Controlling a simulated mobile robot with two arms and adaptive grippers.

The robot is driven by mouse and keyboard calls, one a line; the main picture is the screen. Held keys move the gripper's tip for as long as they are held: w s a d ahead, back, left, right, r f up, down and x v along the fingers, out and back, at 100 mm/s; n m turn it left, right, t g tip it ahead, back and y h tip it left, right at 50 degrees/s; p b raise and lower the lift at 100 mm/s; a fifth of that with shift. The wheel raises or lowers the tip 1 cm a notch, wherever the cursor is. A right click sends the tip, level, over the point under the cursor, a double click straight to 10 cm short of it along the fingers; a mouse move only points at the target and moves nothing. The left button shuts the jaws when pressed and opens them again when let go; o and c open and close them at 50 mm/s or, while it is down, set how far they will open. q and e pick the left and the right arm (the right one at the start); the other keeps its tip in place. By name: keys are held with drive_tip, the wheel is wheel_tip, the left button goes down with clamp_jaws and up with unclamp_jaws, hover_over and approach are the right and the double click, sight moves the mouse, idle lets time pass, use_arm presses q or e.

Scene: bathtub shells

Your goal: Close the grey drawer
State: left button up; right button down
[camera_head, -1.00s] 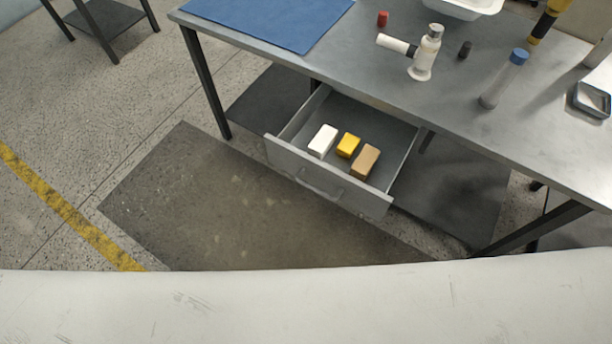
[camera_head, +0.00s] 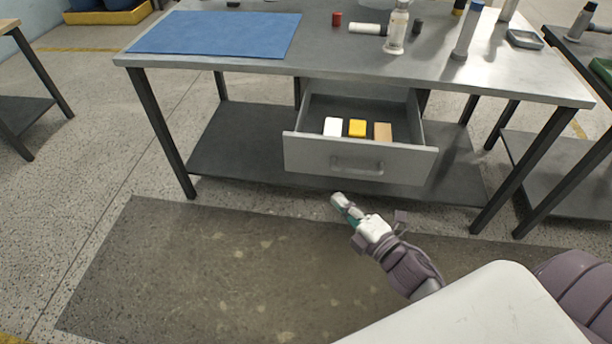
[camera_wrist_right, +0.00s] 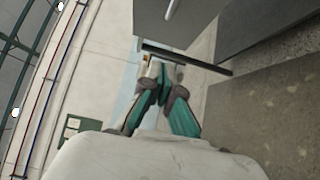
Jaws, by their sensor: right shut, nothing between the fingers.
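The grey drawer (camera_head: 310,157) is pulled out from under the metal workbench (camera_head: 470,77), its front facing me. It has a bar handle (camera_head: 357,167) on its front. A white block (camera_head: 333,126), a yellow block (camera_head: 357,128) and a tan block (camera_head: 383,131) lie inside. My right gripper (camera_head: 338,201) is just below the drawer front in the head view, apart from the handle as far as I can tell. Its fingers also show in the right wrist view (camera_wrist_right: 160,82), shut with nothing between them. My left gripper is out of view.
The bench top holds a blue mat (camera_head: 215,33), a red cap (camera_head: 337,19) and several bottles. A dark lower shelf (camera_head: 235,150) and bench legs (camera_head: 160,130) stand below. A dark floor mat (camera_head: 200,260) lies clear in front. Another table stands at right.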

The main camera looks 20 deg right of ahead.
approach(310, 157)
drive_tip(key=w+a, duration=0.2)
drive_tip(key=a, duration=0.2)
drive_tip(key=w+d, duration=0.1)
drive_tip(key=w, duration=0.2)
drive_tip(key=shift+w+d, duration=0.1)
drive_tip(key=shift+d, duration=0.25)
drive_tip(key=shift+w+d, duration=0.25)
drive_tip(key=shift+w, duration=0.2)
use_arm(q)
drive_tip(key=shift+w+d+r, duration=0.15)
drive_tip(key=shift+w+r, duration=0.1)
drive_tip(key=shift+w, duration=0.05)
